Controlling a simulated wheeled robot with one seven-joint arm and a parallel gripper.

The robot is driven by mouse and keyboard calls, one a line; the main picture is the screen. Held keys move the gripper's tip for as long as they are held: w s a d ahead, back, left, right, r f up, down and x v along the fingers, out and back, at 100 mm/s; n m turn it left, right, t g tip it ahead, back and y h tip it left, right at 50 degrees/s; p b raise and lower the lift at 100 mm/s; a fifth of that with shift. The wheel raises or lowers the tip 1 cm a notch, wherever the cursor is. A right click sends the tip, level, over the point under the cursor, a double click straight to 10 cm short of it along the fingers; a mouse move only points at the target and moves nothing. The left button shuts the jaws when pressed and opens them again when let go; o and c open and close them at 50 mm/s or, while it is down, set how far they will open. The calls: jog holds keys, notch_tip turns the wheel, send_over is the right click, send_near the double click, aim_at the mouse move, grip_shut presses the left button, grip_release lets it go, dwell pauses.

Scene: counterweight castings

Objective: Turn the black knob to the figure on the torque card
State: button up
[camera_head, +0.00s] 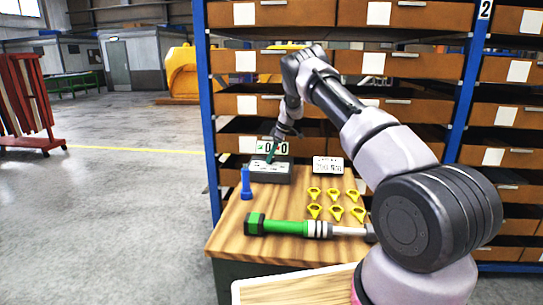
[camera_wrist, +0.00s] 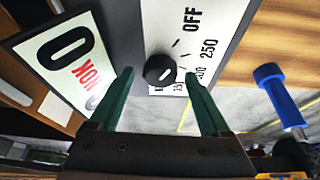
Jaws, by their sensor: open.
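The black knob (camera_wrist: 160,70) sits on the white dial plate (camera_wrist: 185,22) of the dark tester box (camera_head: 268,176). Its pale pointer mark is too small to read surely against the scale. The plate shows OFF, 250 and what looks like 200, with smaller figures partly hidden by a green finger. My gripper (camera_wrist: 157,80) is open, its two green fingers on either side of the knob, apart from it as far as I see. In the head view my gripper (camera_head: 271,156) is over the box and the knob cannot be made out. The white torque card (camera_head: 328,165) stands at the back; its figure is too small to read.
A counter sign (camera_head: 270,148) with zeros stands behind the box. Shelves of brown drawers (camera_head: 415,65) rise close behind.

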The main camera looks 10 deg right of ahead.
grip_shut()
jog(key=m+t, duration=0.1)
jog(key=m, duration=0.2)
jog(key=shift+s+r+m+h, duration=0.1)
jog(key=shift+m+h, duration=0.3)
jog(key=m, duration=0.2)
jog(key=m+t+h, duration=0.1)
jog(key=m, duration=0.1)
jog(key=shift+a+m, duration=0.2)
jog(key=shift+m, duration=0.1)
jog(key=m+h, duration=0.1)
jog(key=m, duration=0.2)
jog(key=shift+s+a+m+t+h, duration=0.1)
jog(key=shift+m+t+h, duration=0.2)
jog(key=shift+t+h, duration=0.1)
jog(key=shift+m+h, duration=0.7)
jog(key=shift+m, duration=1.2)
